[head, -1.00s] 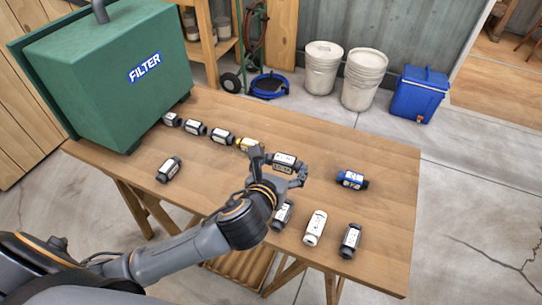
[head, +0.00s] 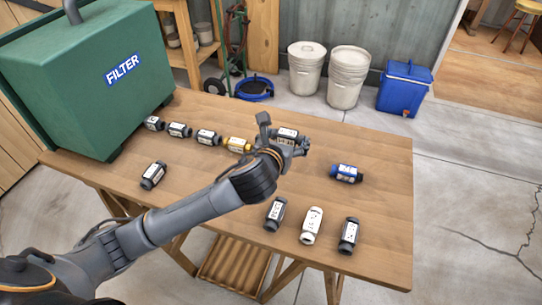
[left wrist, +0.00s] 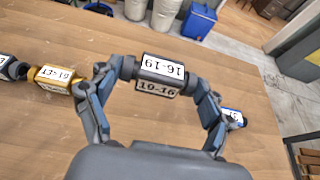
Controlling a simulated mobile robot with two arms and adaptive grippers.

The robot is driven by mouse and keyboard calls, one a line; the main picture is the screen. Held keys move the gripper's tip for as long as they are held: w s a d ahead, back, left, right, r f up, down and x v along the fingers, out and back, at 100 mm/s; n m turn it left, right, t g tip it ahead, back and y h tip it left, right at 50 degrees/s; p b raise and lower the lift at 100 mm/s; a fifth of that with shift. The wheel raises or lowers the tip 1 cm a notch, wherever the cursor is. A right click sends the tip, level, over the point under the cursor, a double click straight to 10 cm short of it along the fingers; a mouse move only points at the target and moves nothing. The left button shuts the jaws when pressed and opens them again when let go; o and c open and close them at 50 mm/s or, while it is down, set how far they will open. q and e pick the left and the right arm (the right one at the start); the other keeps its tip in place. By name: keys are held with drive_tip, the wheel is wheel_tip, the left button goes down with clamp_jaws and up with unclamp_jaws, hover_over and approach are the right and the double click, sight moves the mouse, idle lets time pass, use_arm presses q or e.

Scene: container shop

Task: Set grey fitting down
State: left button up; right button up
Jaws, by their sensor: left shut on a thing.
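A dark grey fitting with white labels (head: 287,133) is held between the fingers of my left gripper (head: 290,141), over the far part of the wooden table (head: 390,220). In the left wrist view the fitting (left wrist: 160,75) lies crosswise between both fingers, its labels reading 16-19 and 19-16. It is right of the yellow fitting (head: 238,144), which ends a row of grey fittings (head: 180,130). Whether the held fitting touches the table I cannot tell. My right gripper is out of view.
A green filter box (head: 110,75) stands at the table's left end. A blue fitting (head: 346,173) lies to the right. Two grey fittings and a white one (head: 311,225) lie near the front edge; another grey one (head: 153,175) lies at left. The table's middle is clear.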

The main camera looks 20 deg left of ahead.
use_arm(q)
drive_tip(key=a+f, duration=0.2)
drive_tip(key=f, duration=0.1)
drive_tip(key=w+a+f, duration=0.1)
drive_tip(key=f, duration=0.1)
drive_tip(key=shift+a+f+b, duration=0.15)
drive_tip(key=shift+a+b, duration=0.2)
drive_tip(key=shift+a, duration=0.05)
drive_tip(key=f, duration=0.3)
drive_tip(key=shift+a+f+b, duration=0.2)
drive_tip(key=shift+f+b, duration=0.05)
drive_tip(key=shift+b, duration=0.1)
drive_tip(key=o, duration=0.9)
drive_tip(key=shift+r, duration=0.1)
drive_tip(key=p+v, duration=0.1)
drive_tip(key=v, duration=1.1)
